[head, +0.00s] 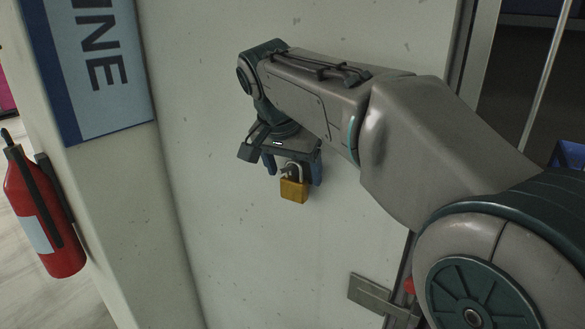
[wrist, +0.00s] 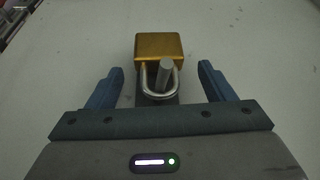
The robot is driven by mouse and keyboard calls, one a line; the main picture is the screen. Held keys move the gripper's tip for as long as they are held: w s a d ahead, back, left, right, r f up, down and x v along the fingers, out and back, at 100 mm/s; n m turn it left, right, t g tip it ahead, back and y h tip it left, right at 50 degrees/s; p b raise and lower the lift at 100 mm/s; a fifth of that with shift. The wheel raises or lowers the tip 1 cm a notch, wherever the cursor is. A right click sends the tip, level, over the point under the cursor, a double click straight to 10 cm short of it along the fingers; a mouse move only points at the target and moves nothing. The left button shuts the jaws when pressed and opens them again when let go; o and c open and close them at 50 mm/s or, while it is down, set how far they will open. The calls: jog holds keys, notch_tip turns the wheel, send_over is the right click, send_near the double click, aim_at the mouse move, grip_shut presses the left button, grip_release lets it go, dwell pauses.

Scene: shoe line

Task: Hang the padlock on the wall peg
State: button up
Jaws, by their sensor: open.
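The padlock (head: 294,190) has a brass body and a silver shackle, and it hangs upright against the white wall in the head view. In the wrist view the padlock (wrist: 160,47) shows with its shackle around the grey wall peg (wrist: 165,72). My gripper (head: 292,177) is at the padlock, with one blue finger on each side of it. In the wrist view my gripper (wrist: 153,80) is open, and a gap shows between each finger and the padlock. The peg is mostly hidden behind my gripper in the head view.
A red fire extinguisher (head: 43,212) is mounted at the left. A blue and white sign (head: 100,65) is on the wall at upper left. A metal latch (head: 376,295) sits low on the right by the door edge. The wall below the padlock is clear.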

jog(key=p+v, duration=0.1)
jog(key=v, duration=1.3)
jog(key=s+d+f+n, duration=0.1)
jog(key=s+d+f, duration=0.4)
jog(key=f, duration=0.5)
jog(key=s+d+f+n+y, duration=0.1)
jog(key=s+d+f, duration=0.4)
jog(key=f, duration=0.5)
jog(key=s+d+f+n+y, duration=0.1)
jog(key=s+d+f+n, duration=0.2)
jog(key=f, duration=0.7)
jog(key=s+d, duration=0.2)
jog(key=shift+s+d+f+g, duration=0.2)
jog(key=shift+s+f+g, duration=0.1)
